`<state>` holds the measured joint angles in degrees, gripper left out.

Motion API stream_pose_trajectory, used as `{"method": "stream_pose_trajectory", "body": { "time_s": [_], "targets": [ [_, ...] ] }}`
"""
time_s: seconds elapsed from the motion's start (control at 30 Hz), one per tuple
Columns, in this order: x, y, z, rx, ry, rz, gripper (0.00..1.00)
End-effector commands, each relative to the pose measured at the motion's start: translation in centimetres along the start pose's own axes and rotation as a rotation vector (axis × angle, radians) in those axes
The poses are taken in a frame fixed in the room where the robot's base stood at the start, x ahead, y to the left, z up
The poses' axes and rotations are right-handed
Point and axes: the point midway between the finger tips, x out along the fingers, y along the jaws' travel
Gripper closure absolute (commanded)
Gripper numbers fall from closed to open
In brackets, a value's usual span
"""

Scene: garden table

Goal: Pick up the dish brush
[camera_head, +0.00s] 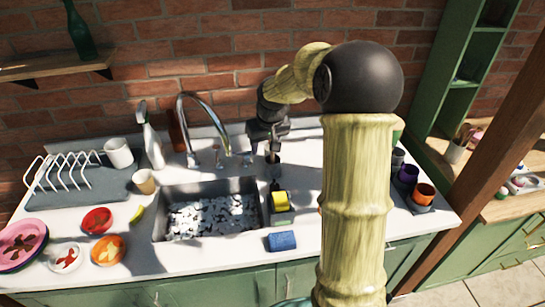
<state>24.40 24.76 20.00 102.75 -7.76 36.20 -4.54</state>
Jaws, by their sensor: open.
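My gripper (273,157) hangs at the back right of the sink, fingers down, small and dark in this view. It is open. Below it, a dark slim upright thing (275,186) stands at the sink's right edge, beside a yellow sponge (281,198) in a small holder. This may be the dish brush, but it is too small to be sure. I cannot tell whether the gripper touches it. My arm covers part of the counter to the right.
The sink (160,228) holds foam, with a tall faucet (184,115) behind it. A blue sponge (282,241) lies at the counter front. Plates and bowls (97,220), a cup (145,181) and a rack (70,170) are left. Orange and purple cups (424,193) stand right.

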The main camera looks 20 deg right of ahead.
Motion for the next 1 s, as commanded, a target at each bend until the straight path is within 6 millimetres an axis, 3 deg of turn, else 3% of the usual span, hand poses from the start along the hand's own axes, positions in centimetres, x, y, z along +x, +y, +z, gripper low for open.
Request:
{"method": "stream_pose_trajectory", "body": {
  "time_s": [0.03,0.1,0.3,0.73,1.0],
  "targets": [
    [-0.6,1.8,-2.1,0.019,0.016,-0.008,0.55],
    [-1.0,3.9,-4.3,0.035,0.036,-0.016,0.55],
    [-1.7,7.6,-7.4,0.066,0.075,-0.029,0.55],
    [-1.4,7.8,-7.6,0.067,0.077,-0.031,0.55],
    [2.5,7.7,-8.0,0.066,0.074,-0.032,0.55]
  ]
}}
